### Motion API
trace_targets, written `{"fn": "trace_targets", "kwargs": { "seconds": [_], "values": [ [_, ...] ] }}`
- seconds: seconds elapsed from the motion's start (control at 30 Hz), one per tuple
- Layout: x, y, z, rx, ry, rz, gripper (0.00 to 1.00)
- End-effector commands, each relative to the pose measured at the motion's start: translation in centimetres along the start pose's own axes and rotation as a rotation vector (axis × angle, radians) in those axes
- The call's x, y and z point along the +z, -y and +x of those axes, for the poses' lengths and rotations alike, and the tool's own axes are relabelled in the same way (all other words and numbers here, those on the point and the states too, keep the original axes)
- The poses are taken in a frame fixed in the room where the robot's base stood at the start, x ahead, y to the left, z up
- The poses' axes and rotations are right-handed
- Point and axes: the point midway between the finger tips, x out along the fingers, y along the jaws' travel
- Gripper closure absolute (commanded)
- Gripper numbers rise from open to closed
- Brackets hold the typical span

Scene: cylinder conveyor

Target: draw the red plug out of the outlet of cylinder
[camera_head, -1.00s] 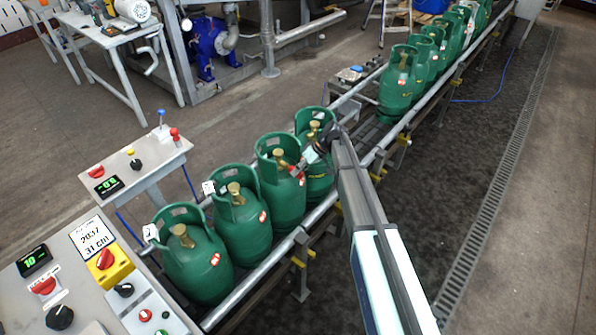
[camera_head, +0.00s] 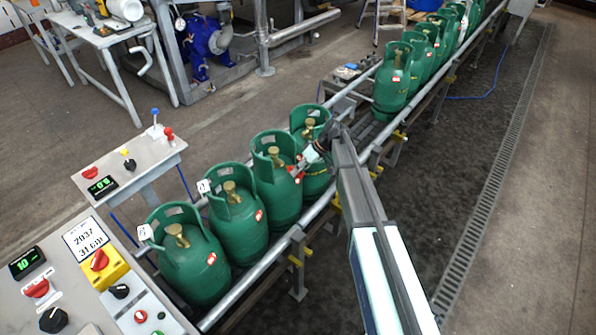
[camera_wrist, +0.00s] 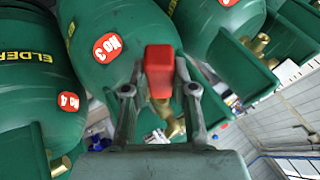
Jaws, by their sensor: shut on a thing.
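The red plug (camera_wrist: 159,70) is a small red block in the middle of the wrist view. My gripper (camera_wrist: 159,88) has one finger on each side of it and is shut on it. A brass valve (camera_wrist: 172,122) shows just below the plug; I cannot tell whether the plug still sits in its outlet. A green cylinder with a red "No 3" label (camera_wrist: 110,46) lies behind. In the head view my gripper (camera_head: 311,156) is at the collar of the third green cylinder (camera_head: 279,195) from the front, beside its brass valve (camera_head: 275,155).
Other green cylinders stand close on both sides, one nearer (camera_head: 240,222) and one farther (camera_head: 312,122). A conveyor rail (camera_head: 262,268) runs along their right side. Control panels (camera_head: 60,285) stand at the left.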

Motion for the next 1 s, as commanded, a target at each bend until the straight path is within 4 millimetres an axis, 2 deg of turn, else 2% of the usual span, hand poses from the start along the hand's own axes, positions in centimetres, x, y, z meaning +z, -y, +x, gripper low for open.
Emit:
{"fn": "trace_targets", "kwargs": {
  "seconds": [0.23,1.0],
  "values": [
    [-0.6,0.9,-1.4,0.000,0.000,-0.001,1.00],
    [-1.6,2.5,-3.9,0.000,0.000,0.000,1.00]
  ]
}}
